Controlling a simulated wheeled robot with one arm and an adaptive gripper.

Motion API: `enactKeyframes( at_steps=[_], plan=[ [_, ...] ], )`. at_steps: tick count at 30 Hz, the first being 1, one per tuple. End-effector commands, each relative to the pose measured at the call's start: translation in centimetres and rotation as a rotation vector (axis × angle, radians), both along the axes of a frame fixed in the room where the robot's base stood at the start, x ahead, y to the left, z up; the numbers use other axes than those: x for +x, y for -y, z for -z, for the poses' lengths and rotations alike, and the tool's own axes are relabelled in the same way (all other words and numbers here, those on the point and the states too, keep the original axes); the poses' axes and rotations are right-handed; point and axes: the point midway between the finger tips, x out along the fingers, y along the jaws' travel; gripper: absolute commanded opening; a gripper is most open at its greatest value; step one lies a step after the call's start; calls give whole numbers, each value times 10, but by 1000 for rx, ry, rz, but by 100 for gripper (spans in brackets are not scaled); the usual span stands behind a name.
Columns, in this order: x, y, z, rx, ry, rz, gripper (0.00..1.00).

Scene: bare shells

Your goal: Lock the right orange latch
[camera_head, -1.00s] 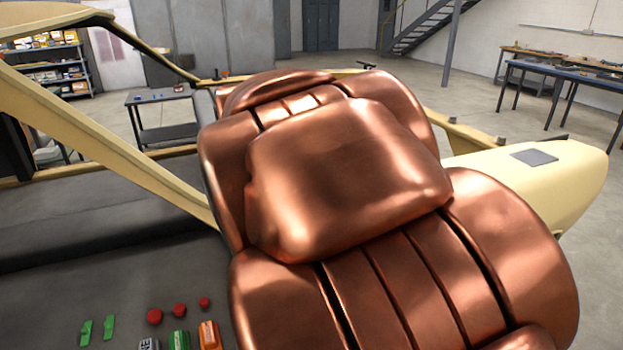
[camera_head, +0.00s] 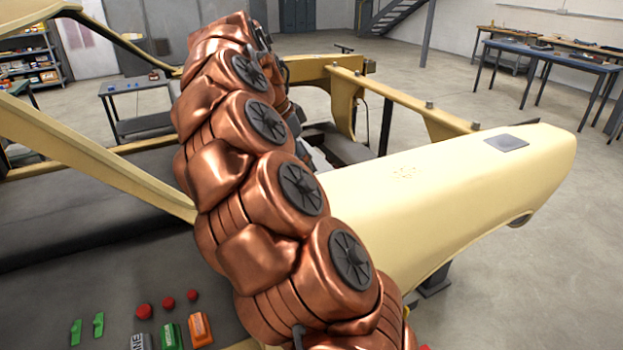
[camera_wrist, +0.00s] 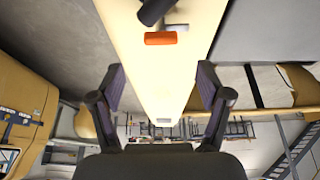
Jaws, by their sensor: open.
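An orange bar (camera_wrist: 160,38), which looks like the latch, shows in the wrist view on a long cream panel (camera_wrist: 148,75). A dark cylindrical part (camera_wrist: 155,12) is just above it in the picture. My gripper (camera_wrist: 160,80) is open and empty, with its two dark fingers spread on either side of the panel in the picture. The bar lies beyond the fingertips, apart from them. I cannot tell whether the latch is locked. In the head view my copper-coloured arm covers the middle, and I cannot make out the gripper's fingers or the latch there.
A cream vehicle body section (camera_head: 440,195) extends right of my arm in the head view. Red knobs (camera_head: 143,311), green levers (camera_head: 98,324) and an orange part (camera_head: 201,329) sit at the lower left. A blue table (camera_head: 545,62) stands at the back right, with open floor before it.

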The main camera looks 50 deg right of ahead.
Motion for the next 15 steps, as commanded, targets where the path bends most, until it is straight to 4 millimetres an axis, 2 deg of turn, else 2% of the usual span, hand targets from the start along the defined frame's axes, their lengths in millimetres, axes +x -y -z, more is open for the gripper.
enactKeyframes(
  at_steps=[8, 15],
  plan=[
    [-1, 6, 14, -2, -2, 5, 77],
    [-5, 17, 41, -1, -2, 4, 77]
  ],
)
